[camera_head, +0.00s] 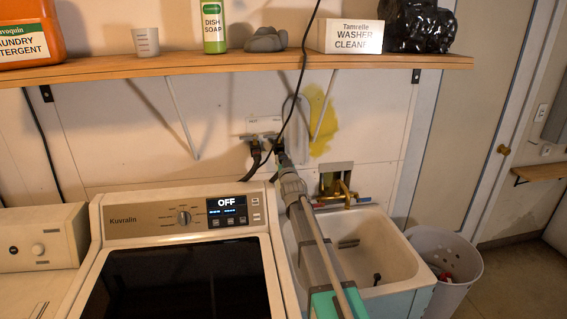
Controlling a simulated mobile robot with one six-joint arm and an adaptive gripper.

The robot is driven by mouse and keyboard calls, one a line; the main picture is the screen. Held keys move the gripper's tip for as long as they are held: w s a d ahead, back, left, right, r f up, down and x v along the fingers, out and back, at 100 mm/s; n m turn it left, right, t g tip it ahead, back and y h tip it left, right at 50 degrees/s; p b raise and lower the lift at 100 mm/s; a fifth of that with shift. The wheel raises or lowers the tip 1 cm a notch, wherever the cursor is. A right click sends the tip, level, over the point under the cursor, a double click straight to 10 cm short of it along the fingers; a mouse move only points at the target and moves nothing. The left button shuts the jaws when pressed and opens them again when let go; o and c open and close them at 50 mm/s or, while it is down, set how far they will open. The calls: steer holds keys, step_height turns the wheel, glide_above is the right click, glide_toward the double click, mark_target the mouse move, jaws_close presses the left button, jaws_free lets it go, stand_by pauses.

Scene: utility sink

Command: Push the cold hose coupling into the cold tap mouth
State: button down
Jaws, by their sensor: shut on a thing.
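The white wall box (264,123) with the tap fittings is on the back wall, above and behind the washer's right rear corner. A dark hose (255,154) hangs from its left side. My gripper (281,155) reaches up to the box's right side, just below it, and is shut on a dark piece that I take to be the cold hose coupling (279,145). The cold tap mouth is not clear at this size. I cannot tell whether the coupling touches it or stands apart.
A washer (150,228) stands left of my arm, and a utility sink (376,247) with a brass faucet (342,192) stands right. A loaded wooden shelf (240,65) runs above. A white bin (452,262) stands right.

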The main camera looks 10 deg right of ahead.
mark_target(281, 153)
steer(key=shift+w, duration=0.85)
steer(key=shift+w, duration=1.65)
stand_by(1.8)
steer(key=shift+c, duration=1)
jaws_free()
steer(key=shift+s, duration=0.2)
steer(key=s, duration=0.8)
steer(key=shift+s, duration=0.35)
